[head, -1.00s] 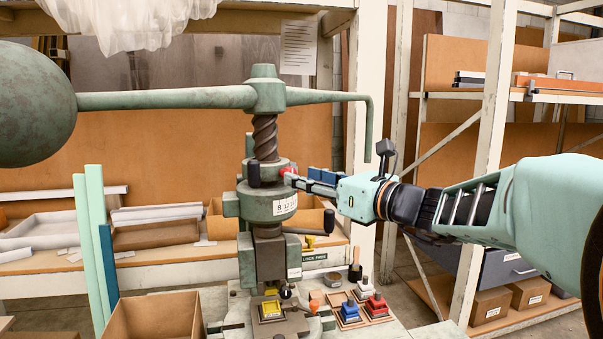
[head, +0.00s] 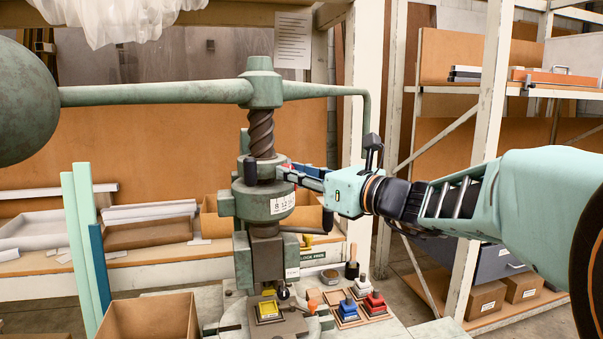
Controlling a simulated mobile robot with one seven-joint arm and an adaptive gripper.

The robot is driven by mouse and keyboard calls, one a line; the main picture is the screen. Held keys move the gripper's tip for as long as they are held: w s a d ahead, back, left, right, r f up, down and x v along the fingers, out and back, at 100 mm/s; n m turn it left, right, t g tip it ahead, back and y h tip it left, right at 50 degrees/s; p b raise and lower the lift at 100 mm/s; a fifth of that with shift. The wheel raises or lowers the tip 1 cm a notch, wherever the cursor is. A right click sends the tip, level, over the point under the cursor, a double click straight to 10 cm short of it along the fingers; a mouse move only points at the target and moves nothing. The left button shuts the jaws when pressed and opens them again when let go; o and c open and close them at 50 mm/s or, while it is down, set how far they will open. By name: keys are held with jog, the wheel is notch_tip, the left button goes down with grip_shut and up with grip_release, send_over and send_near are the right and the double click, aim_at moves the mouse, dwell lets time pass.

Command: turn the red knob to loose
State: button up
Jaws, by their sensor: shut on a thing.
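The green fly press (head: 262,200) stands at the centre with its screw, long top arm and a numbered white dial plate on the collar. The red knob (head: 287,167) sits at the right side of the collar, mostly hidden by the fingers, with only a bit of red showing. My gripper (head: 292,174) comes in from the right, roughly level, and its fingers are shut on the red knob. I cannot make out any loose or tight marking by the knob, nor how far it is turned.
The press's heavy ball (head: 22,103) and top arm (head: 160,94) hang above. A black-tipped lever (head: 320,225) sticks out below my gripper. Blue (head: 347,310) and red (head: 374,303) tool blocks stand on the bench at the right. An open box (head: 150,318) is at the front left.

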jog(key=shift+f+b, duration=0.1)
jog(key=shift+b, duration=0.35)
grip_shut()
jog(key=shift+s+a+f+n+b, duration=0.1)
jog(key=shift+n+b, duration=4.35)
jog(key=shift+b, duration=0.8)
jog(key=shift+s+n+b, duration=0.1)
jog(key=shift+n+b, duration=4.35)
jog(key=shift+b, duration=0.8)
jog(key=o, duration=1.1)
grip_release()
jog(key=shift+c, duration=0.2)
jog(key=shift+w, duration=0.1)
